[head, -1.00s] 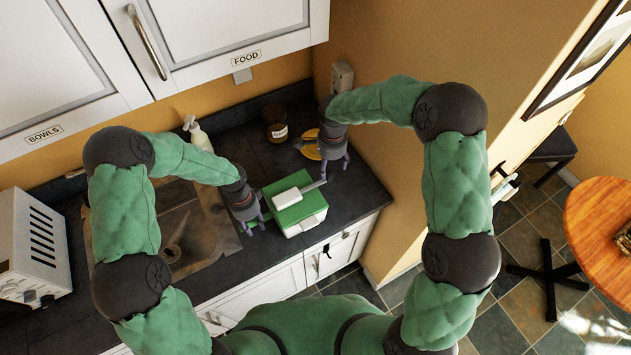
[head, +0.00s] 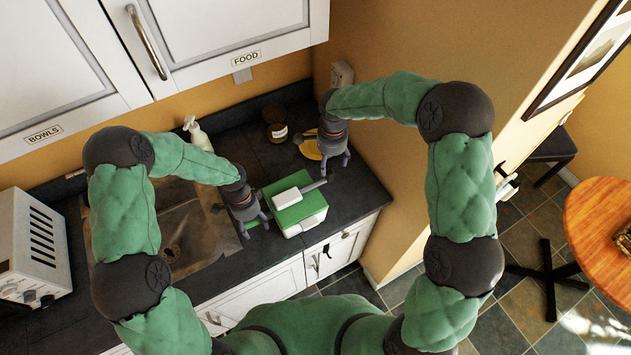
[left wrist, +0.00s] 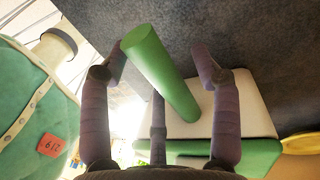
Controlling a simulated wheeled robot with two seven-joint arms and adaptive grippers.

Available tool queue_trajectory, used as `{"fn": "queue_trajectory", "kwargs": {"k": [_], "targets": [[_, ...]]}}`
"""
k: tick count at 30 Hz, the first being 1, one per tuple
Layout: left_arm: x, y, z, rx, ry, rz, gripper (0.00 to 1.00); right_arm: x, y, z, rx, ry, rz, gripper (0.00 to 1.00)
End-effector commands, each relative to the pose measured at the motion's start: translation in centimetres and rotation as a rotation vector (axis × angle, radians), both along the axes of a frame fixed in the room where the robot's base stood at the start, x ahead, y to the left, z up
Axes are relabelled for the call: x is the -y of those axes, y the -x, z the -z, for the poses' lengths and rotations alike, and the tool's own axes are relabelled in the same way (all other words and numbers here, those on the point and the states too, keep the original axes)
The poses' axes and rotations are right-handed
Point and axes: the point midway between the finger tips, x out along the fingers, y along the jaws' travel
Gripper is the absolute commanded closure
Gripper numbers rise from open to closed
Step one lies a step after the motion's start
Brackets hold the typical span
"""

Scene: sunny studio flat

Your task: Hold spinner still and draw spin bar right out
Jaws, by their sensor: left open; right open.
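The spinner is a green and white box (head: 307,213) at the front edge of the dark counter, with a white block (head: 287,198) on top. A grey spin bar (head: 313,186) sticks out from the block to the right. A green round handle (head: 252,223) projects at the left side; it shows large in the left wrist view (left wrist: 160,70). My left gripper (head: 255,227) is open, with its fingers on either side of the handle and gaps between. My right gripper (head: 335,168) is open and empty by the outer end of the bar; contact is not clear.
A sink (head: 175,235) lies left of the spinner, with a soap bottle (head: 196,133) behind it. A brown jar (head: 276,130) and a yellow dish (head: 311,147) stand behind my right gripper.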

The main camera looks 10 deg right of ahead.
Motion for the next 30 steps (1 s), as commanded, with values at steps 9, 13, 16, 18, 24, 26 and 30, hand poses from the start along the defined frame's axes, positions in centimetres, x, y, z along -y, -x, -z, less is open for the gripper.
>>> {"fn": "queue_trajectory", "kwargs": {"k": [9,13,16,18,24,26,30], "targets": [[-0.3,-0.8,-3.5,0.005,0.000,0.000,0.37,0.0,0.0,0.0,0.000,0.000,0.000,0.30],[-0.5,-1.3,-6.2,0.006,0.001,-0.001,0.37,0.0,0.0,0.0,0.000,0.000,0.000,0.30],[-0.6,-1.6,-8.0,0.004,0.000,-0.001,0.37,0.0,0.0,0.0,0.000,0.000,0.000,0.30],[-0.7,-1.8,-9.2,0.005,0.000,0.001,0.37,0.0,0.0,0.0,0.000,0.000,0.000,0.30],[-0.9,-2.1,-11.2,0.001,0.000,0.001,0.37,0.0,0.0,0.0,0.000,0.000,0.000,0.30],[-0.9,-2.2,-11.5,0.001,0.000,0.001,0.37,0.0,0.0,0.0,0.000,0.000,0.000,0.30],[-0.9,-2.2,-11.8,0.000,0.000,0.001,0.37,0.0,0.0,0.0,0.000,0.000,0.000,0.30]]}}
